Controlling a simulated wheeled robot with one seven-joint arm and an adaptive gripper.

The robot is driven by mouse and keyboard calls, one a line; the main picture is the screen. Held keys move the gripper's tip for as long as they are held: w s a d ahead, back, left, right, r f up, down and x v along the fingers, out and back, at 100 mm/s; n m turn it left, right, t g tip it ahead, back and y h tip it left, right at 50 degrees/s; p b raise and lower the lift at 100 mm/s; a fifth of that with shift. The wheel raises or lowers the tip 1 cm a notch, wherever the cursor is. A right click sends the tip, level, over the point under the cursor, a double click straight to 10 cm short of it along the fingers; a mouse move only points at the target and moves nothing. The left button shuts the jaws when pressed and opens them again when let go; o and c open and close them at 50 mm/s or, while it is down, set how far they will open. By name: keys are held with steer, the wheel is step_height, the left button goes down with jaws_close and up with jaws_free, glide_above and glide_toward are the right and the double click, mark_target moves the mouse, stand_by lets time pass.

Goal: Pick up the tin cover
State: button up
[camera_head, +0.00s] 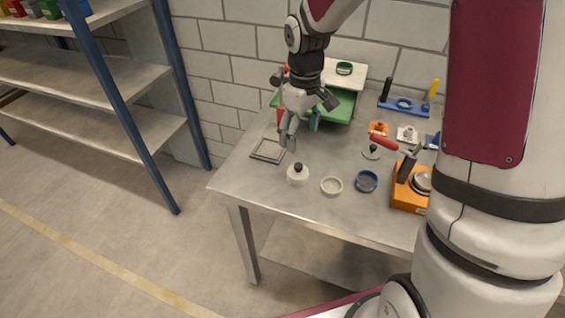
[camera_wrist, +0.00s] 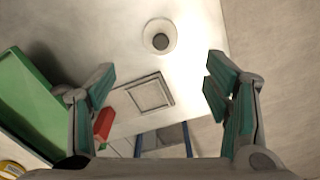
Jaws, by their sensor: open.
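I cannot tell for sure which of the two is the tin cover. My gripper (camera_head: 301,130) is open and empty above the table's left part, behind the pot. In the wrist view its fingers (camera_wrist: 158,88) are spread apart, with the pot beyond them.
A square frame (camera_head: 268,150) lies flat at the left table edge. A green tray (camera_head: 340,108) stands behind my gripper. A white ring (camera_head: 331,186), a blue ring (camera_head: 366,181) and an orange box (camera_head: 409,199) stand along the front. A blue-post shelf (camera_head: 130,125) is at left.

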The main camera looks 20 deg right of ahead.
mark_target(297, 164)
steer(key=f, duration=0.8)
steer(key=shift+a+p, duration=0.25)
steer(key=shift+p, duration=0.1)
steer(key=shift+w+f+p, duration=0.15)
steer(key=shift+f+p, duration=0.15)
steer(key=shift+f, duration=1.2)
steer(key=shift+w+f+p, duration=0.15)
steer(key=shift+f+p, duration=0.1)
steer(key=shift+f, duration=1.25)
steer(key=c, duration=1.1)
